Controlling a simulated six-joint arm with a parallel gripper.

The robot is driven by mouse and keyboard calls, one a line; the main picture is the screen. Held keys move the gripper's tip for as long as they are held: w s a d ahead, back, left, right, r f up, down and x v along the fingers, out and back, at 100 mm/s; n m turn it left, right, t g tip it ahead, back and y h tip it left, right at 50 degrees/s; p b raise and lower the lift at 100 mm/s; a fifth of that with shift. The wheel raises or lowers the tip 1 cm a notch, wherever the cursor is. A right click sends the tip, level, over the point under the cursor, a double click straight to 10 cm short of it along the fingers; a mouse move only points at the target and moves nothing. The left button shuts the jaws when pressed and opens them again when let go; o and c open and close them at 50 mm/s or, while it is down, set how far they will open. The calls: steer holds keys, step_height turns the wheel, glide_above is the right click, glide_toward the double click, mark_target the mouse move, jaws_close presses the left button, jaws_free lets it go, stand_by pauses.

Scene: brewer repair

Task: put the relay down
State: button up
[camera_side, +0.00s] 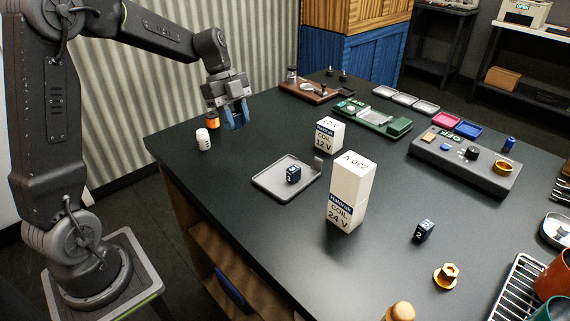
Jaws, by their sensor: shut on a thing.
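My gripper (237,118) is over the far left part of the black table, with blue fingertips pointing down. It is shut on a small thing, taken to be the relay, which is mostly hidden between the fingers. I cannot tell whether it touches the table. A dark blue numbered cube (293,174) sits on a grey tray (270,184) in front and to the right of my gripper. Another dark cube marked 2 (424,230) stands on the table at the right.
An orange and black jar (212,119) and a white bottle (203,139) stand close left of my gripper. A green device (372,119) and a grey panel (465,163) lie behind.

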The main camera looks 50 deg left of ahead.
glide_above(284, 176)
steer(key=a, duration=0.1)
step_height(284, 176, down, 7)
steer(key=shift+a+r, duration=0.15)
steer(key=shift+f, duration=2)
steer(key=o, duration=0.9)
steer(key=shift+f, duration=0.1)
